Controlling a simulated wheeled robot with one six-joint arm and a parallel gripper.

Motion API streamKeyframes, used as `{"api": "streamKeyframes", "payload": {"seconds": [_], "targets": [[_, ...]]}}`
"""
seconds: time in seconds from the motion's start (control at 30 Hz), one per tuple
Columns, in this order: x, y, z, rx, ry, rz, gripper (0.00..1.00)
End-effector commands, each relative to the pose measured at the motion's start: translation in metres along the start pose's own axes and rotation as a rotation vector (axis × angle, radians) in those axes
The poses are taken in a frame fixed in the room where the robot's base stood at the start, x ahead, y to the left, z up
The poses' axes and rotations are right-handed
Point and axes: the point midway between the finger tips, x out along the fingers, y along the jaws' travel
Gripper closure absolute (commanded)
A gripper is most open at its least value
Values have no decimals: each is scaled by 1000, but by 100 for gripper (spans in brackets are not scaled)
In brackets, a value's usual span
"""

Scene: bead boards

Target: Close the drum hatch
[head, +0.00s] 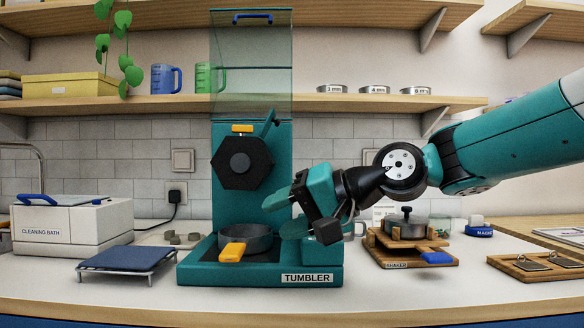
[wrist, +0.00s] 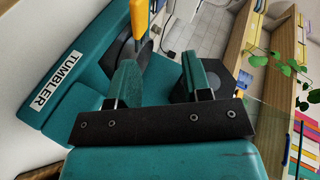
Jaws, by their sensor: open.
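The teal tumbler (head: 222,205) stands on the counter, its label at the front base. Its black hexagonal drum (head: 230,177) faces forward, with an orange tab (head: 242,128) above it. A small tilted teal piece (head: 271,121) is at the drum's upper right; I cannot tell whether it is the hatch. A clear panel (head: 250,65) with a blue handle stands raised above. My gripper (head: 288,208) is open and empty, in front of the tumbler and low right of the drum. In the wrist view its two pads (wrist: 160,80) are apart, with nothing between them.
A dark pan (head: 258,238) with an orange handle (head: 232,251) sits on the tumbler's base below the drum. A blue rack (head: 125,258) and cleaning bath (head: 60,232) are left. A wooden shaker (head: 410,255) stands right. A shelf (head: 150,106) runs behind.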

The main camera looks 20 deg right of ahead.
Motion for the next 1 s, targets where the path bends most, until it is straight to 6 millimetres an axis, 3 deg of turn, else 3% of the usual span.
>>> {"api": "streamKeyframes", "payload": {"seconds": [0.03, 0.1, 0.2, 0.3, 0.4, 0.53, 1.0], "targets": [[2, 24, -30, 102, 96, -107, 55], [-15, 24, -71, 237, 182, -273, 55], [-49, 26, -111, 387, 235, -491, 55], [-82, 29, -132, 489, 234, -658, 55], [-105, 30, -143, 551, 215, -761, 55], [-119, 26, -149, 585, 197, -817, 55], [-98, -6, -166, 591, 192, -820, 55]]}}
